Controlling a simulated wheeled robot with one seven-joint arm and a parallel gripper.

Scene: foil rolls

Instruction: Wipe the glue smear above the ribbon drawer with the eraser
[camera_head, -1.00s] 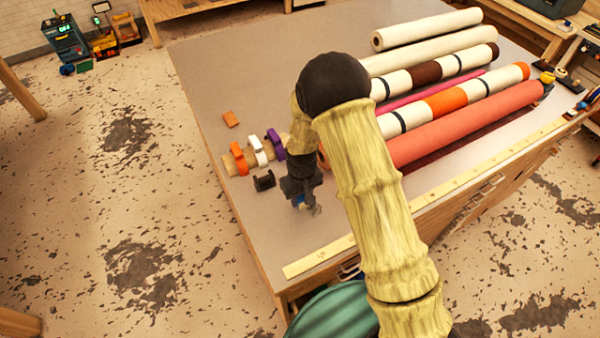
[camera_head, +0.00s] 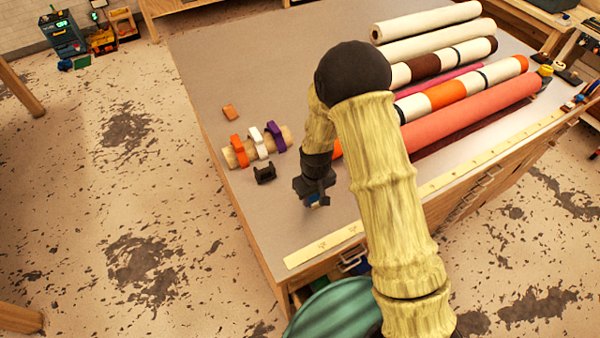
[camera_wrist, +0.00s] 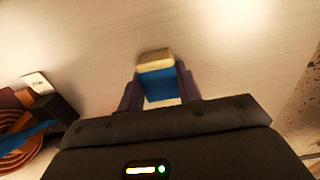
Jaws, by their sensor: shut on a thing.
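My gripper (camera_head: 316,203) is over the near left part of the table, close to the yellow measuring strip. In the wrist view my gripper (camera_wrist: 160,92) is shut on the eraser (camera_wrist: 157,83), a small block with a cream end and a blue band. The eraser points away from the palm, over a pale surface; whether it touches that surface I cannot tell. I cannot make out the glue smear. Drawer handles (camera_head: 354,264) show on the table's front, partly hidden by my arm.
A wooden rod with orange, white and purple clips (camera_head: 258,147) lies left of my gripper. A black holder (camera_head: 264,173) and an orange block (camera_head: 230,113) are near it. Several long rolls (camera_head: 470,105) fill the right side. The yellow strip (camera_head: 325,245) runs along the front edge.

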